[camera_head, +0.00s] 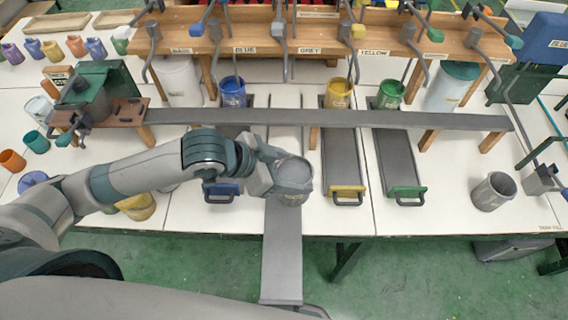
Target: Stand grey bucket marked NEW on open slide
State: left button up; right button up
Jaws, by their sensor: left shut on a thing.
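My left gripper (282,178) is shut on a grey bucket (294,172), which it holds upright over the back part of the open slide. I cannot tell whether the bucket's base touches the slide; any NEW marking on it is too small or hidden to read. The open slide (282,255) is a long grey board pulled out past the table's front edge, in line with the GREY label (310,50). My right gripper is not in view.
Slides with blue, yellow (347,190) and green (407,191) fronts flank the open one. Blue (232,92), yellow (338,94) and green (390,95) buckets stand behind a long grey bar (330,118).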

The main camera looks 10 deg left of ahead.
pick_arm(q)
jog(key=w+a+f+p, duration=0.2)
jog(key=w+a+f, duration=0.2)
jog(key=w, duration=0.5)
jog(key=shift+f, duration=0.85)
notch_tip(320, 180, down, 4)
jog(key=shift+p, duration=0.9)
jog(key=shift+f, duration=0.15)
jog(key=o, duration=1.8)
jog(key=shift+s, duration=0.1)
